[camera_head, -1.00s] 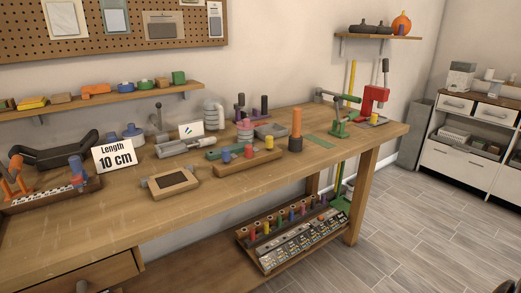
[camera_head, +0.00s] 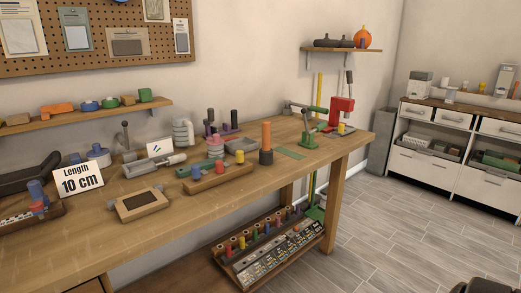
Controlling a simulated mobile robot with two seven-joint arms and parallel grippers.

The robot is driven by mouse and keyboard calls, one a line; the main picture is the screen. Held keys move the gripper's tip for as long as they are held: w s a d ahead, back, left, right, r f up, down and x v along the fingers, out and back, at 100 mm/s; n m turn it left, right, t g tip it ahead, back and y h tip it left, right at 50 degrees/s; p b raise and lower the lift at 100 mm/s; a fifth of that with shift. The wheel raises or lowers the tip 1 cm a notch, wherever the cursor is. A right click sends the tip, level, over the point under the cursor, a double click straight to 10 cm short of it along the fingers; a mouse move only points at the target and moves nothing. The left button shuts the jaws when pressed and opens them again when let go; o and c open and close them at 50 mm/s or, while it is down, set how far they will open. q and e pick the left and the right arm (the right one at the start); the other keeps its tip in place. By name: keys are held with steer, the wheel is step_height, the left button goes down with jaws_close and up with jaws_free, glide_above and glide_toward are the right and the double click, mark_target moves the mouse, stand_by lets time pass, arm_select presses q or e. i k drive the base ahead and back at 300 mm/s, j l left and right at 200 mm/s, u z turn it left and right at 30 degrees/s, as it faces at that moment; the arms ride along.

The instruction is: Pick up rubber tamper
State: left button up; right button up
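An upright piece with an orange handle and a dark round base (camera_head: 266,145) stands on the wooden workbench (camera_head: 215,205), right of the middle; it looks like a tamper, but no label on it confirms this. It stands apart from the wooden peg holder (camera_head: 220,178) on its left. Neither of my grippers shows in the head view, and nothing touches the orange-handled piece.
A grey tray (camera_head: 241,145) and a framed block (camera_head: 141,203) lie nearby. A lower shelf holds a rack of coloured pegs (camera_head: 268,248).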

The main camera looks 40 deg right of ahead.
mark_target(266, 154)
steer(key=i+l, duration=0.1)
steer(key=l, duration=0.3)
steer(key=i+l, duration=0.15)
steer(key=l, duration=0.3)
steer(key=i+l, duration=0.1)
steer(key=l, duration=0.3)
